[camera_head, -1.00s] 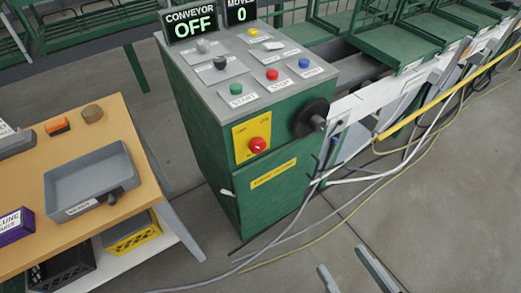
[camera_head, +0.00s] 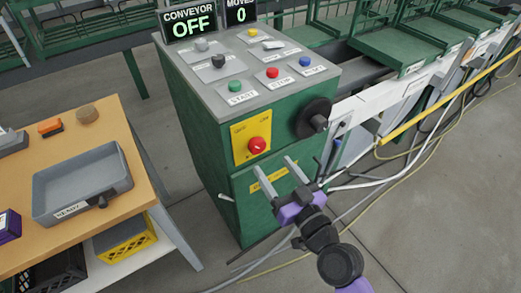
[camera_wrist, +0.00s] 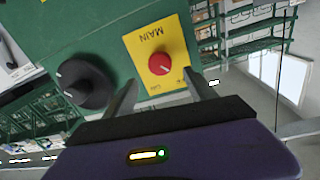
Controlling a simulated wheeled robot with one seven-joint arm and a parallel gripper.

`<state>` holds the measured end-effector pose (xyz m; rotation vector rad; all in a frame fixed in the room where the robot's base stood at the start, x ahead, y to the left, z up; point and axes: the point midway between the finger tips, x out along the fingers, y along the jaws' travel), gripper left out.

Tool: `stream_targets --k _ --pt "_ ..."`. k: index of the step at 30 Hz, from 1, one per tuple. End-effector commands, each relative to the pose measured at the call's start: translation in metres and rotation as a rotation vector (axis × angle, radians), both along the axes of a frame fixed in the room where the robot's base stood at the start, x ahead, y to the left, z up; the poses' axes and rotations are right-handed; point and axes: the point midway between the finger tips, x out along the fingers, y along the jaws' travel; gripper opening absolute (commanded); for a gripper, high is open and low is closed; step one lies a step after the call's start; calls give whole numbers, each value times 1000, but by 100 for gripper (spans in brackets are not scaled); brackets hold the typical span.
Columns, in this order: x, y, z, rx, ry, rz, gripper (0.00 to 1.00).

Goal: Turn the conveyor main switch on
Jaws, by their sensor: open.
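The main switch is a red rotary knob (camera_head: 257,145) on a yellow plate (camera_head: 241,153) on the front of the green control cabinet (camera_head: 198,130). In the wrist view the red knob (camera_wrist: 159,64) and its plate, marked MAIN (camera_wrist: 150,38), appear upside down. The conveyor display (camera_head: 190,23) reads OFF. My gripper (camera_head: 276,171) is open and empty, just below and to the right of the knob, apart from it. In the wrist view my two fingers (camera_wrist: 163,95) point toward the cabinet, with the knob between and beyond their tips.
A black rotary knob (camera_head: 313,118) protrudes from the cabinet right of the plate, also near my left finger in the wrist view (camera_wrist: 82,84). Push buttons, including a green one (camera_head: 235,86), top the cabinet. A wooden table (camera_head: 110,130) with a grey tray (camera_head: 82,182) stands left.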

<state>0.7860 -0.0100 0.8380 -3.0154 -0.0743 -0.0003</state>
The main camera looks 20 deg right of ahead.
Motion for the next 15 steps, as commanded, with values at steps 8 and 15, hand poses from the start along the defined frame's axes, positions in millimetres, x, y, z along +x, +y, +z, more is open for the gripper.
stream_targets --k 8,15 --pt "19 1 3 -39 0 4 65" --pt "55 3 3 -40 0 4 65"
